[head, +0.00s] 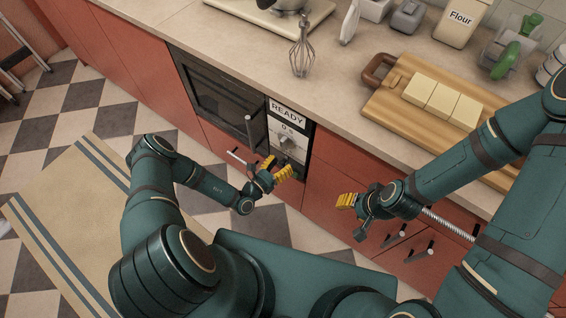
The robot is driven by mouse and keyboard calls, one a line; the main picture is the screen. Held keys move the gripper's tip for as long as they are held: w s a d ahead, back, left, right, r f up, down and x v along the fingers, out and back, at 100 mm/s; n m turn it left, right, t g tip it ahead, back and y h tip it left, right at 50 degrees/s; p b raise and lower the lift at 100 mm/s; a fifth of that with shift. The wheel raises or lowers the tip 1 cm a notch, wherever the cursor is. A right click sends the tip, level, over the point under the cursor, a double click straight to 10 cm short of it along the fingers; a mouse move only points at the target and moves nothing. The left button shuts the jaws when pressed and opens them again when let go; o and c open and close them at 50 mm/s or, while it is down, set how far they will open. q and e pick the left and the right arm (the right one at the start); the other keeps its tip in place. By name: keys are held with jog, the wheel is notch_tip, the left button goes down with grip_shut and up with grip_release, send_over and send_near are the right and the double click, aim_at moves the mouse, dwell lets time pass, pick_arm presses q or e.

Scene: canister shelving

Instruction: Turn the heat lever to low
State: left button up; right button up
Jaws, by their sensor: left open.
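A built-in oven (213,95) with a dark door sits in the red cabinet front. Its control panel (274,122) has a display reading "READY" and smaller marks below it. A small grey control (287,142) sticks out under the display; I cannot tell for sure that it is the heat lever or read its setting. My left gripper (280,171) is open, its yellow fingers at the lower part of the panel, just below this control. It hides the panel's bottom, and contact is unclear. My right gripper (347,201) hangs before the cabinets at the right, apart from the panel.
On the counter (340,52) are a whisk (302,55), a wooden board (390,98) with several pale yellow blocks, and a flour canister (462,22). A striped rug (75,225) lies on the checkered floor.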

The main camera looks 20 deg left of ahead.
aim_at(280, 154)
pick_arm(q)
jog(key=shift+w+d, duration=0.25)
jog(key=shift+w, duration=0.25)
grip_shut()
jog(key=shift+w+a+n+b, duration=0.15)
jog(key=shift+n+b, duration=0.15)
dwell(0.5)
jog(key=n, duration=0.1)
jog(key=a+n+b, duration=0.1)
jog(key=n+b, duration=0.1)
jog(key=shift+w+a+f+n+t, duration=0.15)
jog(key=shift+w+a+n+t, duration=0.15)
jog(key=shift+n, duration=0.1)
jog(key=shift+w+a+f+n+b, duration=0.1)
jog(key=shift+a+n+b, duration=0.2)
jog(key=shift+n, duration=0.4)
jog(key=shift+w+a+f+n+b, duration=0.15)
jog(key=shift+n+b, duration=0.1)
jog(key=shift+n, duration=0.45)
jog(key=shift+s+r, duration=0.1)
